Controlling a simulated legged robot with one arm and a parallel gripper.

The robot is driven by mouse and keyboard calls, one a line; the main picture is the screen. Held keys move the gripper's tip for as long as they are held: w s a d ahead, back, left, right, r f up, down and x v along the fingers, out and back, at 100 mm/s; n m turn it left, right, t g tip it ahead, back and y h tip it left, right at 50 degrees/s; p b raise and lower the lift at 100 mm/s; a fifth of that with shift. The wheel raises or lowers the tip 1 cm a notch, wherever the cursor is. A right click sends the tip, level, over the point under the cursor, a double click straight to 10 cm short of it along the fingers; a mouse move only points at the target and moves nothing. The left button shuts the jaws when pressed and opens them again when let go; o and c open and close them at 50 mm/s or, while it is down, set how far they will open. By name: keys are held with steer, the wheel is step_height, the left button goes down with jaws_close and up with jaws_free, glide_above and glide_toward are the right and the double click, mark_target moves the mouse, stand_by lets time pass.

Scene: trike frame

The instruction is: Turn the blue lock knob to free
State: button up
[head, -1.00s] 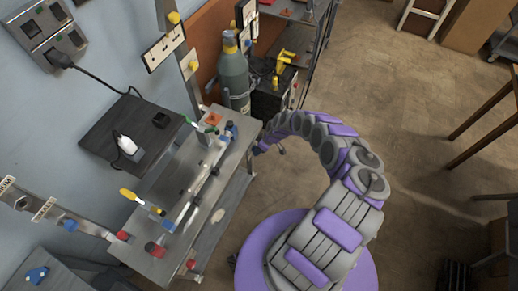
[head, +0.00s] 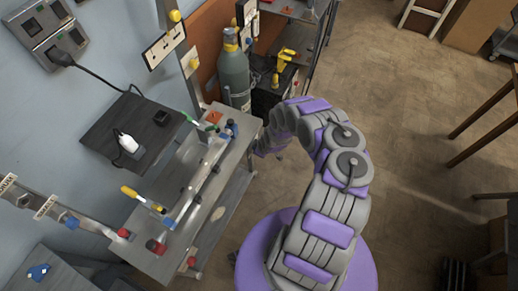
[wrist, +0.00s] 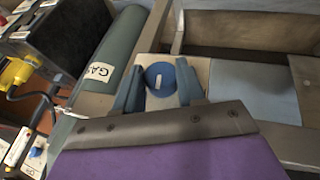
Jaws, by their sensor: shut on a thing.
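The round blue lock knob (wrist: 160,78), with a small pale mark on its face, shows in the wrist view on a light metal plate. My gripper (wrist: 158,90) has its two blue fingers on either side of the knob and is shut on it. Parts of the knob's sides are hidden by the fingers. In the head view my arm reaches to the right end of the metal bench (head: 222,200); the fingers and the held knob cannot be made out there.
A grey-green gas cylinder (head: 235,75) stands behind the bench and close to my gripper in the wrist view (wrist: 110,62). A screwdriver with a yellow handle (head: 130,192) and a red knob (head: 155,246) are on the bench's left part.

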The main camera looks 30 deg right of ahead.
steer(key=shift+s+a+f+n+t+h+b, duration=0.15)
steer(key=shift+n+t+h+b, duration=0.3)
steer(key=shift+t+h+b, duration=0.75)
steer(key=shift+s+a+f+n+t+h+b, duration=0.15)
steer(key=shift+f+n+t+h+b, duration=0.25)
steer(key=shift+t+h+b, duration=0.8)
steer(key=shift+s+a+f+n+t+h+b, duration=0.15)
steer(key=shift+n+t+h+b, duration=0.4)
steer(key=shift+t+h+b, duration=0.65)
steer(key=shift+t+h, duration=0.3)
steer(key=shift+t, duration=0.1)
steer(key=o, duration=1.1)
steer(key=shift+w+r, duration=0.1)
steer(key=shift+c, duration=0.2)
steer(key=v, duration=1.7)
